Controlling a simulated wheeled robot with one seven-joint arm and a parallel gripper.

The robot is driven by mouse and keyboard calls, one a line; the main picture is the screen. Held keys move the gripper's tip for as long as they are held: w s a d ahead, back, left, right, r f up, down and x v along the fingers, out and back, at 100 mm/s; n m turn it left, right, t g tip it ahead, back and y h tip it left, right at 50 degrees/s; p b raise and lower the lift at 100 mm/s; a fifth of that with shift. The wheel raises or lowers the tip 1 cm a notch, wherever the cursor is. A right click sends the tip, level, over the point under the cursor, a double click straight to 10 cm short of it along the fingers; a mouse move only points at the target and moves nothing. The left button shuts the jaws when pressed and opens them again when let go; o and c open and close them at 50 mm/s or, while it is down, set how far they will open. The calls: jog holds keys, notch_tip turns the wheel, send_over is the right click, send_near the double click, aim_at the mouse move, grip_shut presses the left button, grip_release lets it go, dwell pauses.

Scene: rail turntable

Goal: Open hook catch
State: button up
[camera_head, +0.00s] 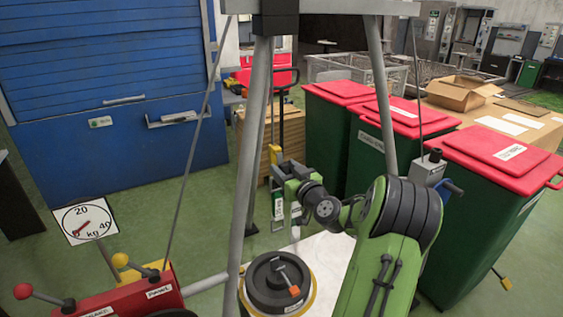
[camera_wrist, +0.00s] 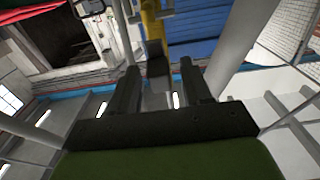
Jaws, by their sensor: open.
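My gripper (camera_head: 276,166) is at the end of my green arm, left of the bins in the head view, and small there. In the wrist view my gripper (camera_wrist: 159,67) has its two dark fingers apart. A yellow bar (camera_wrist: 151,20) with a dark block (camera_wrist: 158,64) at its end shows between the fingertips; I cannot tell whether they touch it. A yellow piece (camera_head: 274,153) shows by the gripper in the head view. I cannot tell for certain which part is the hook catch. A grey lever with an orange tip (camera_head: 294,291) lies on a round black drum (camera_head: 262,296) below.
Grey frame legs (camera_head: 252,150) stand close left of my gripper and behind my arm. Red-lidded green bins (camera_head: 490,215) stand on the right. A red control box with levers (camera_head: 130,300) is at lower left, beside a dial (camera_head: 85,220). Green floor is clear before the blue shutter (camera_head: 110,80).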

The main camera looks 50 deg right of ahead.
jog(key=shift+x, duration=1.15)
grip_shut()
